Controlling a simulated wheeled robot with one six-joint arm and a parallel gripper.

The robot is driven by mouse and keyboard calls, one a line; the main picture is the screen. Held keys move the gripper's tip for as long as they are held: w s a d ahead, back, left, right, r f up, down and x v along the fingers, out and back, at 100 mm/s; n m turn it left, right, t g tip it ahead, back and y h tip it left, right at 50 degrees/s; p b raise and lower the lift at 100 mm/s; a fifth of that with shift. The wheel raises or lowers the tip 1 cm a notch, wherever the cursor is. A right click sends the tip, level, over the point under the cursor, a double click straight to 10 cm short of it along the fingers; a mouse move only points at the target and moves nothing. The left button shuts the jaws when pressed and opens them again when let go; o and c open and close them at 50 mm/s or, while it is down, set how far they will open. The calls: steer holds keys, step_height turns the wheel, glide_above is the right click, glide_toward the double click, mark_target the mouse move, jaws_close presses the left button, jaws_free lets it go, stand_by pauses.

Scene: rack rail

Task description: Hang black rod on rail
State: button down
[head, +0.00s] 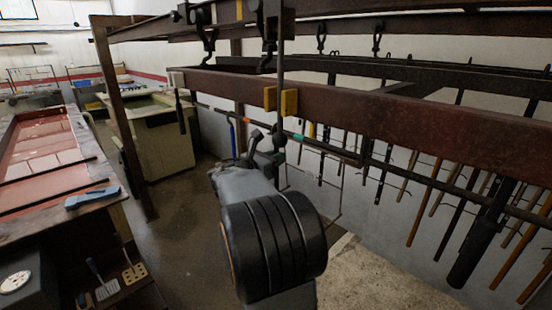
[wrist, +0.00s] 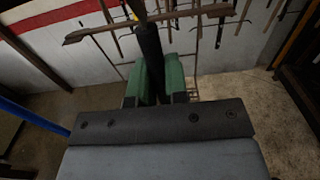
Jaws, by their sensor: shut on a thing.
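My gripper (wrist: 162,82) has green finger pads and is shut on a thick black rod (wrist: 150,55) in the wrist view. The rod runs up from between the pads and narrows at its top, where a rusty bar (wrist: 205,11) crosses it. I cannot tell whether they touch. In the head view my gripper (head: 265,150) is small and partly hidden by my arm. A thin dark upright rod (head: 281,75) there passes beside it, between two yellow blocks on the rusty rail (head: 400,118). The rod's lower end is hidden.
Several rods hang along a thinner rail at the right, including a thick black one (head: 480,235). Dark hooks (head: 377,40) hang from the upper beam. A rusty post (head: 120,110) stands left, near a workbench (head: 45,170). Some floor (head: 190,215) is clear.

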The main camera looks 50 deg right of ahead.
steer(key=shift+f+b, duration=0.35)
steer(key=shift+f, duration=0.05)
stand_by(0.4)
steer(key=c, duration=1.1)
jaws_free()
steer(key=shift+o, duration=0.2)
steer(key=shift+a, duration=0.1)
steer(key=w+a+b, duration=0.1)
steer(key=a+b, duration=0.1)
steer(key=a, duration=1.1)
steer(key=shift+a+b, duration=0.3)
steer(key=shift+b, duration=0.05)
